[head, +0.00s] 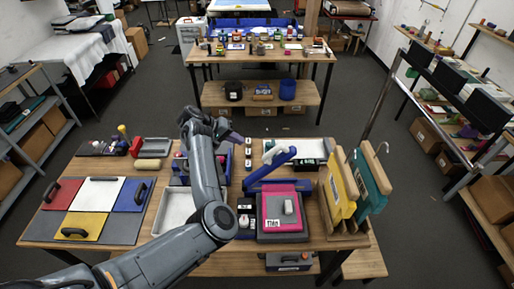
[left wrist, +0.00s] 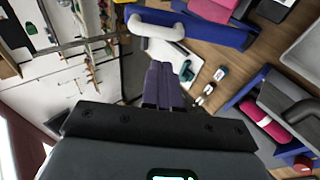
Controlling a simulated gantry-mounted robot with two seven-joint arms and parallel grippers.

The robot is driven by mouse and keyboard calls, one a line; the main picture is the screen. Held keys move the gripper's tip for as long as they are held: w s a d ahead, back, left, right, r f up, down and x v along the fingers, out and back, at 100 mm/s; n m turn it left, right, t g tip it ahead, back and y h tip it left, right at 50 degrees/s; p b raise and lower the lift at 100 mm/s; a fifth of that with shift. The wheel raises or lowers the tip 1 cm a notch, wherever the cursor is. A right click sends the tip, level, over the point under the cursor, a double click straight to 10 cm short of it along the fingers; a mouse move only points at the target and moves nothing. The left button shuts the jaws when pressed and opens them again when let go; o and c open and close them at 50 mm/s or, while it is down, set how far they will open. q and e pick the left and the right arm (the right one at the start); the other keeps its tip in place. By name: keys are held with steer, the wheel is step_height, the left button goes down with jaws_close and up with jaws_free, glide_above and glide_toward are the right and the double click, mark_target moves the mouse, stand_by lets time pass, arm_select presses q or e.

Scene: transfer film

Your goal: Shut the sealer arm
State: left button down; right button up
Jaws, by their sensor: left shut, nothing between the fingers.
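The sealer's blue arm (head: 270,168) is raised at a slant above a lower blue bar in the head view. It stands behind a dark press base (head: 262,234) with a pink sheet (head: 283,207) on it. In the left wrist view a blue bar of the sealer (left wrist: 205,27) runs across the top, beyond my fingers. My left gripper (head: 235,138) is shut and empty, held above the table, left of the raised arm's tip and apart from it. Its closed purplish fingers show in the left wrist view (left wrist: 160,80). My right gripper is in neither view.
Yellow (head: 340,185) and teal (head: 369,182) panels stand upright right of the sealer. A white tray (head: 176,212) and a blue bin (head: 180,172) lie left, partly behind my left arm. Coloured panels (head: 98,190) cover the table's left. Small labelled blocks (head: 248,153) stand near the gripper.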

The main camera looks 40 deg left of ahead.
arm_select(q)
steer(key=b, duration=1)
glide_toward(269, 152)
steer(key=x, duration=0.5)
steer(key=shift+a+f, duration=0.1)
steer(key=shift+w+d+f+b, duration=0.4)
steer(key=shift+w+b, duration=0.15)
steer(key=shift+w, duration=0.1)
